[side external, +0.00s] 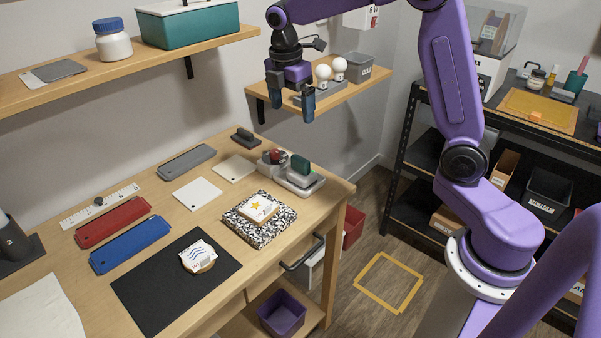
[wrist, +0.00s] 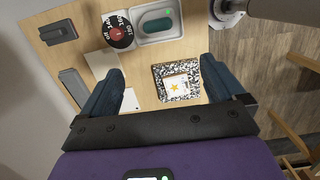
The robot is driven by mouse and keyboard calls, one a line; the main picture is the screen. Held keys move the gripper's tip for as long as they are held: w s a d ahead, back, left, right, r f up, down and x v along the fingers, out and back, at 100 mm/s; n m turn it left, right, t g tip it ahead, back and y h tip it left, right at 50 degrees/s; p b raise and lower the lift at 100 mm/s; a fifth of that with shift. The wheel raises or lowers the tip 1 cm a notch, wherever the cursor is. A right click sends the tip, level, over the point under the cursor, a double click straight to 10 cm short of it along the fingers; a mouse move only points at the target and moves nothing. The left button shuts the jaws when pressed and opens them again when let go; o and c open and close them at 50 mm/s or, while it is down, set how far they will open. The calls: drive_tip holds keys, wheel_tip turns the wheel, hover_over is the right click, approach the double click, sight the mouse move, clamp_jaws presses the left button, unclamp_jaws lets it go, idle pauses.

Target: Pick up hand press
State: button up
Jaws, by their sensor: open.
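What looks like the hand press (side external: 300,165) has a rounded dark green top and sits in a pale grey holder (side external: 306,186) at the back right corner of the wooden desk. In the wrist view the hand press (wrist: 156,26) shows from above, near the top, beside a round black dial (wrist: 118,32) with a red centre. My gripper (side external: 292,112) hangs above the desk's back right, higher than the hand press and apart from it. Its fingers are spread with nothing between them; the wrist view shows the open gripper (wrist: 160,68) too.
A speckled pad (side external: 262,233) with a star coaster lies in front of the holder. White tiles (side external: 197,193), a grey case (side external: 187,161) and a small dark block (side external: 243,138) lie to the left. A shelf (side external: 340,93) with bulbs and a grey bin is behind my gripper.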

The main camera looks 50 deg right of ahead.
approach(300, 158)
wheel_tip(300, 158, down, 5)
drive_tip(key=shift+d+f, duration=0.3)
drive_tip(key=shift+f, duration=0.65)
drive_tip(key=shift+d+f, duration=0.2)
drive_tip(key=shift+f, duration=0.65)
drive_tip(key=shift+d+f, duration=0.2)
drive_tip(key=shift+f, duration=0.65)
drive_tip(key=c, duration=1)
drive_tip(key=shift+c, duration=0.2)
drive_tip(key=shift+r, duration=0.1)
